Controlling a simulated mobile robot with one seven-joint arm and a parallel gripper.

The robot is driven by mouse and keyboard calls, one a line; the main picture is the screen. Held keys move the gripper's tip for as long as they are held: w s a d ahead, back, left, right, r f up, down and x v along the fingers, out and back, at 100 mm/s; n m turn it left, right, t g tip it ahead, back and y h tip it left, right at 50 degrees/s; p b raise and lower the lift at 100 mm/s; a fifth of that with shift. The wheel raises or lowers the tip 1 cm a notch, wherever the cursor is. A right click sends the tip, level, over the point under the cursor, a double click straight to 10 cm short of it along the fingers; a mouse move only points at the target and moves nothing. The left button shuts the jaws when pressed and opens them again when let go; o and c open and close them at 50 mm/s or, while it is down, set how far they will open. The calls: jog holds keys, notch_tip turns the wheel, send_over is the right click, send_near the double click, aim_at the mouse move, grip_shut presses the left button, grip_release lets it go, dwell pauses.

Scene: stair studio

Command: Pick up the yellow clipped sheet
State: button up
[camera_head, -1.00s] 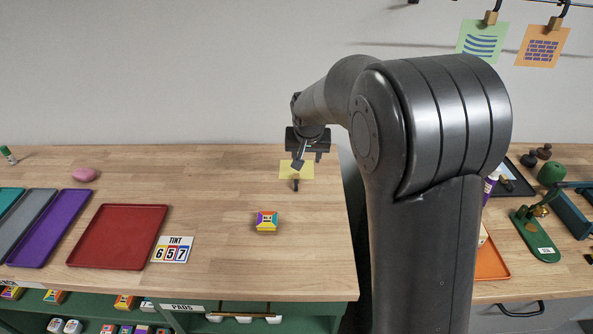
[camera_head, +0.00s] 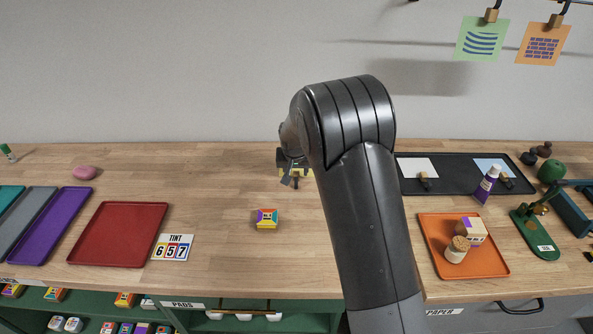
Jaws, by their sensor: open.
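The yellow clipped sheet (camera_head: 308,173) lies on the wooden worktop toward the back, just left of my arm. Its dark clip (camera_head: 295,183) sticks out at the front edge. My gripper (camera_head: 287,179) is open at the sheet's left side, low over the worktop. My gripper and arm hide much of the sheet. I cannot tell whether the fingers touch the sheet or the clip.
A multicoloured block (camera_head: 267,218) stands in front of the sheet. A red tray (camera_head: 122,234) and a tint card (camera_head: 173,247) are to the left. A black tray (camera_head: 452,184) with clipped sheets and an orange tray (camera_head: 437,262) are to the right. The back left worktop is mostly clear.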

aim_at(296, 175)
jog(key=shift+x, duration=1.5)
jog(key=shift+d, duration=0.1)
jog(key=shift+c, duration=0.2)
grip_shut()
jog(key=shift+r, duration=0.1)
